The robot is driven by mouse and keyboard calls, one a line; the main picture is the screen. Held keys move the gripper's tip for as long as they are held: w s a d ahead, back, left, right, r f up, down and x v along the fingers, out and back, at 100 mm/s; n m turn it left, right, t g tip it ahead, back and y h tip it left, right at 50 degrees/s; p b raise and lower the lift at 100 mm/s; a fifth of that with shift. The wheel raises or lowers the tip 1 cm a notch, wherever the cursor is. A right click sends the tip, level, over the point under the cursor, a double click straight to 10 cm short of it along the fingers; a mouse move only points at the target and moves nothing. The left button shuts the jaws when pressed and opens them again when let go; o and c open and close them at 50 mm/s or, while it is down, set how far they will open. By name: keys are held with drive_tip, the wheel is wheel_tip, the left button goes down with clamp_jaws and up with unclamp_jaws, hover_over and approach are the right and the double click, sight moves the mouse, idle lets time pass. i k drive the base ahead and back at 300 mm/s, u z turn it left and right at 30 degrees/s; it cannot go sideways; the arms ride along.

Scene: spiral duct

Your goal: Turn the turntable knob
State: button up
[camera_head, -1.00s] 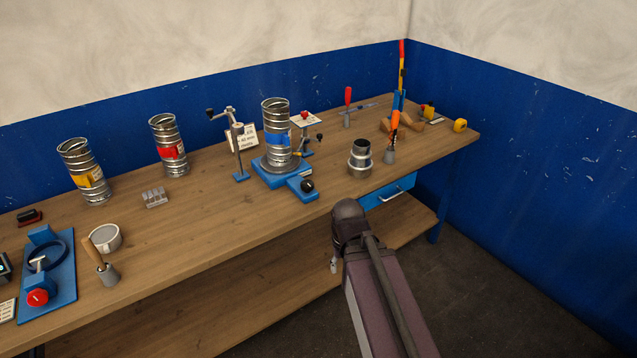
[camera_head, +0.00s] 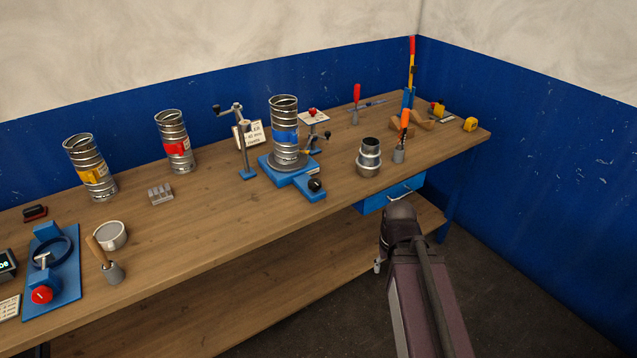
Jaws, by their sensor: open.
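The blue turntable (camera_head: 277,176) stands on the workbench, right of its middle. Its black knob (camera_head: 315,186) sits on the blue block at the front right corner of the base. An upright ribbed metal spiral duct (camera_head: 284,118) with a blue patch stands on the turntable. My arm rises from the bottom right, in front of the bench and to the right of the knob, apart from it. My gripper is not clearly visible; only a small metallic part of my arm shows beside the dark joint.
A clamp stand (camera_head: 241,145) is left of the turntable, and a metal collar (camera_head: 369,158) is right of it. Ducts with red (camera_head: 174,141) and yellow (camera_head: 91,167) patches stand further left. A blue drawer (camera_head: 389,196) hangs under the bench. The front middle of the bench top is clear.

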sight(313, 184)
drive_tip(key=u, duration=0.05)
drive_tip(key=i, duration=1)
